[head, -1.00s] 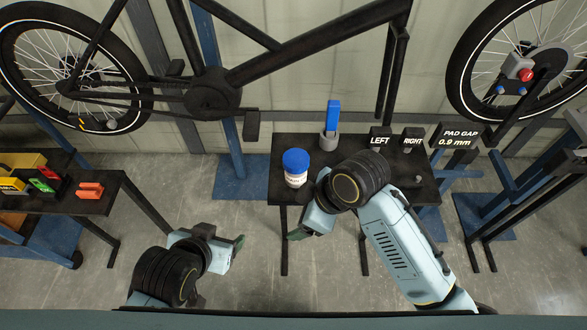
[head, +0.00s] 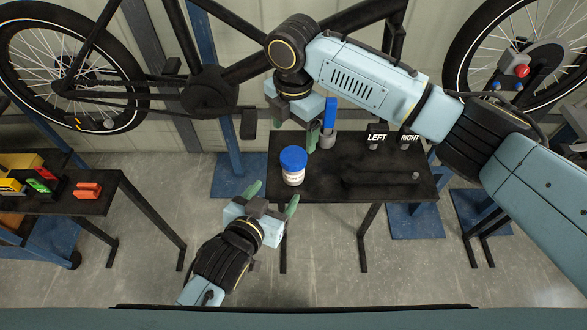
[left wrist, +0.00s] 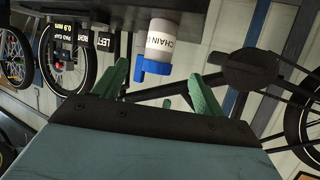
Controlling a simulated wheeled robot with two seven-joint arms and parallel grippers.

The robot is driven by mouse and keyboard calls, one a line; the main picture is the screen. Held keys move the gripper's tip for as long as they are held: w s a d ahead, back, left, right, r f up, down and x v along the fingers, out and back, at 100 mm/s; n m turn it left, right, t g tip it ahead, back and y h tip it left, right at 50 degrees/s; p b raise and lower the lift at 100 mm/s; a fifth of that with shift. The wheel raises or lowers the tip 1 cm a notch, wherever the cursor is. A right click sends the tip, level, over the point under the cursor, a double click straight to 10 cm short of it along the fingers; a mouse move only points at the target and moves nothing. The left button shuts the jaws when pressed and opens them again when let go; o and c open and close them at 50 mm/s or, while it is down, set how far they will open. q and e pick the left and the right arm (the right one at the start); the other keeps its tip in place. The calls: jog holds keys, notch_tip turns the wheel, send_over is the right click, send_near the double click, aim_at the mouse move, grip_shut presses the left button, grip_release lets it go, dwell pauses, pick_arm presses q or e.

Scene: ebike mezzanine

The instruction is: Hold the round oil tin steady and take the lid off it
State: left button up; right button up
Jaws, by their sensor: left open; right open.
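The round oil tin (head: 293,178) stands upright near the left front of the black table (head: 350,190), with its blue lid (head: 293,158) on. My left gripper (head: 273,195) is open, its green fingers pointing at the tin from the front left, short of it. In the left wrist view the picture is upside down; the tin (left wrist: 161,38) and its lid (left wrist: 152,67) show beyond and between the open fingers (left wrist: 160,82). My right gripper (head: 291,122) is open and empty above the back left of the table, behind the tin and apart from it.
A blue upright object (head: 330,115) in a grey holder stands behind the tin, close to my right gripper. LEFT (head: 377,137) and RIGHT (head: 410,137) signs stand at the back. A bike frame hangs behind. A side table (head: 100,205) with coloured boxes is at left.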

aim_at(289, 174)
pick_arm(q)
jog(key=x, duration=1.2)
jog(key=shift+w+f, duration=0.2)
